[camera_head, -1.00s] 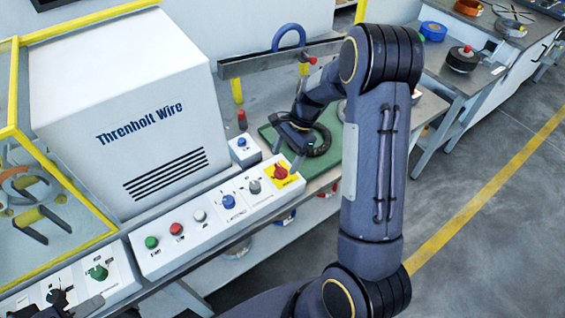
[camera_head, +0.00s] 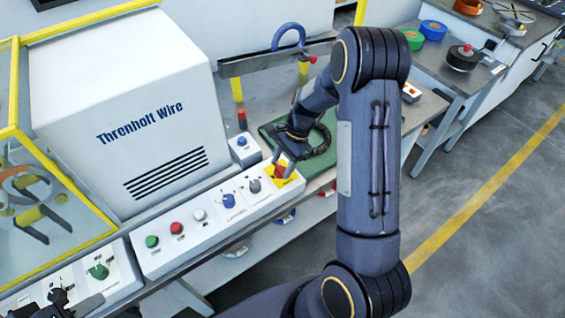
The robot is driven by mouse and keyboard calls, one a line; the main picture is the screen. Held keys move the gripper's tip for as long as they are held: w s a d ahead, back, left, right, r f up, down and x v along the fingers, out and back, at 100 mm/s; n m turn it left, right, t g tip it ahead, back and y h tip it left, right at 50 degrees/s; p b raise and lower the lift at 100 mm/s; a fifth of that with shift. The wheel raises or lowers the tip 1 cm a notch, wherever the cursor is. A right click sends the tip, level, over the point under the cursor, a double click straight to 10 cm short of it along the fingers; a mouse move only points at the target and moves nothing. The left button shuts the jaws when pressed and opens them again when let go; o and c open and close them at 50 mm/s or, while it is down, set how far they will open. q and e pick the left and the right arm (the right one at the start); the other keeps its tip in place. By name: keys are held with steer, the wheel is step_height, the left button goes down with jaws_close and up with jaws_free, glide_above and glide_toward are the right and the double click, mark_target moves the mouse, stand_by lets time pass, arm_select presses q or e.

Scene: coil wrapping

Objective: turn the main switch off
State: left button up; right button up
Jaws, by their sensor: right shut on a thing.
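The main switch (camera_head: 283,171) is a red rotary knob on a yellow plate at the right end of the white control panel (camera_head: 170,258). My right gripper (camera_head: 282,164) is at the knob with its fingers closed around it, pointing down. The fingers hide part of the knob, so its exact angle is hard to read. My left gripper (camera_head: 65,300) shows only in part, dark, at the bottom left edge over the panel's left section; its jaws are unclear.
The panel also carries a green button (camera_head: 152,241), a red button (camera_head: 177,228), a white button and blue and grey knobs. A small box with a blue button (camera_head: 242,142) stands behind it. A green mat (camera_head: 268,130) with a black coil lies behind my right gripper.

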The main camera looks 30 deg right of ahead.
steer(key=shift+n, duration=0.3)
steer(key=n+g, duration=0.1)
steer(key=n, duration=0.2)
steer(key=shift+w+n+g, duration=0.15)
steer(key=shift+n+g, duration=0.15)
steer(key=n+h, duration=0.1)
steer(key=n, duration=0.1)
steer(key=n+g+b, duration=0.1)
steer(key=n, duration=0.1)
steer(key=shift+w+a+n+h, duration=0.1)
steer(key=shift+a+n+h, duration=0.05)
steer(key=shift+n+h, duration=0.2)
steer(key=n, duration=0.2)
steer(key=n+g+h, duration=0.1)
steer(key=n, duration=0.1)
steer(key=shift+a+n+h+b, duration=0.1)
steer(key=shift+n+h+b, duration=0.15)
steer(key=shift+b, duration=0.1)
steer(key=shift+w+a+n+h+b, duration=0.15)
steer(key=shift+n+h, duration=0.3)
steer(key=shift+n, duration=0.65)
steer(key=shift+s+d+n+h+b, duration=0.15)
steer(key=shift+n+h, duration=0.3)
steer(key=shift+n, duration=0.65)
steer(key=shift+o, duration=0.2)
steer(key=shift+w+a, duration=0.1)
steer(key=shift+c, duration=0.2)
steer(key=o, duration=1)
